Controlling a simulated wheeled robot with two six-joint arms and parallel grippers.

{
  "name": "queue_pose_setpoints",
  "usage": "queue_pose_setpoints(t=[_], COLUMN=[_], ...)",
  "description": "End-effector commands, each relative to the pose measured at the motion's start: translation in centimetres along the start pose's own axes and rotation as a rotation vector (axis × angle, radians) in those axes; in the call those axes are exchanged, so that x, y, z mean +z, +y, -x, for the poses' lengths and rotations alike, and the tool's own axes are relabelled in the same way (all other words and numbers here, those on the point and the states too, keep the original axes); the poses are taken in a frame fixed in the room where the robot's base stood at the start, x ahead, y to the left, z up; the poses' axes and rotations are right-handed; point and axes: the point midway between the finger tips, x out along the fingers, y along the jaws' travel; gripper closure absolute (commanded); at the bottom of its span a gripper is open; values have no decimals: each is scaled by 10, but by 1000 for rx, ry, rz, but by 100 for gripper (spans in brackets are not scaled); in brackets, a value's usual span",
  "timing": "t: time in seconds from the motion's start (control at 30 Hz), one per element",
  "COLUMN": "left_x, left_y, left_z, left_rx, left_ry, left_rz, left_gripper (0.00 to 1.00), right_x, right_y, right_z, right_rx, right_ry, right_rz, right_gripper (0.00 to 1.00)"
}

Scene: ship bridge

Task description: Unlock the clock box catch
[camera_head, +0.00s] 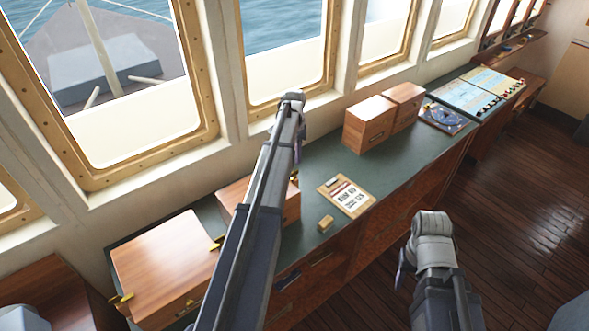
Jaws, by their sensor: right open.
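Which wooden box is the clock box I cannot tell for sure. A large low wooden box (165,255) with brass fittings stands at the near left end of the green counter. A second wooden box (291,205) stands beyond it, largely hidden by my left arm, with a small brass piece (294,178) beside that arm. My right gripper (402,268) is open, mostly hidden by its own arm, out over the floor and apart from the boxes. My left arm reaches over the counter; its gripper is hidden.
A clipboard (346,197) and a small wooden block (325,222) lie on the green counter (325,160). Windows line the back. The floor (500,220) at right is clear.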

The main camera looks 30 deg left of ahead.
Motion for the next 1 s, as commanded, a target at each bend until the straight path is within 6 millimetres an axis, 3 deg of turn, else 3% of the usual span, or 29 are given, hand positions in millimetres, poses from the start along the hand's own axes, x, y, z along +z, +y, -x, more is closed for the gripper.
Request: queue_pose_setpoints(t=[0.6,1.0], left_x=[0,0], left_y=[0,0], left_z=[-71,-74], left_rx=[0,0], left_ry=[0,0], left_rz=[1,1], left_gripper=[63,63], right_x=[-5,-5], right_y=[-6,-7], right_z=[-70,-74], right_rx=[1,1], right_ry=[3,3], right_rz=[3,2], right_gripper=[50,50])
